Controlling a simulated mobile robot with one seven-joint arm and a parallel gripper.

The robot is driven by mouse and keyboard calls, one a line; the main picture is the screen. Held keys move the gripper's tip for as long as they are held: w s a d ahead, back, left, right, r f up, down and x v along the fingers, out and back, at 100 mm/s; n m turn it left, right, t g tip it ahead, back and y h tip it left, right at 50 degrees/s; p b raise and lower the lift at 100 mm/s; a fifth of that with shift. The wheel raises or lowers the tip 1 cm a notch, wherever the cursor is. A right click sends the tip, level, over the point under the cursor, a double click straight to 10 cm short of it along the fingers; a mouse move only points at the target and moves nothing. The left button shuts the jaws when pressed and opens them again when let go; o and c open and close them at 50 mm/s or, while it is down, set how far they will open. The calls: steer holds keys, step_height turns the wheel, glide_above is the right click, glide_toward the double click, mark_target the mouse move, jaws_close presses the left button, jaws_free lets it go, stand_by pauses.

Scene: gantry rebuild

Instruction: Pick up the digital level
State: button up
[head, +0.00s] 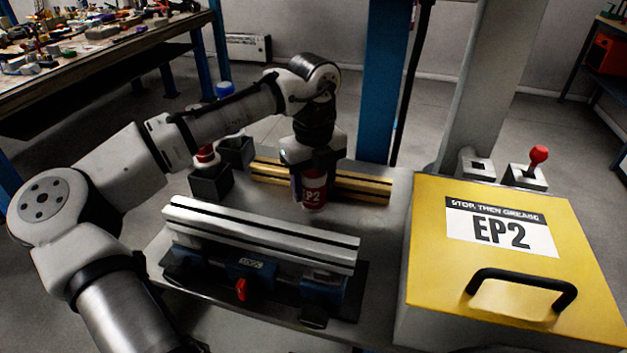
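I cannot pick out a digital level with certainty in the head view. My gripper (314,180) points down behind the bar, near the middle of the bench. Whether the fingers touch the can, and whether the can rests on the bench, I cannot tell.
A brass-coloured rail (262,172) lies behind the can. Dark open holders (210,184) stand at the left, one with a red-topped bottle (205,155). A yellow-lidded box (580,270) with a black handle fills the right. A blue post (384,80) rises behind the bench.

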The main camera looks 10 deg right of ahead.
steer(key=shift+r, duration=0.1)
step_height(320, 180, up, 11)
steer(key=shift+r, duration=0.2)
steer(key=o, duration=0.4)
steer(key=shift+r, duration=0.45)
steer(key=shift+f, duration=0.1)
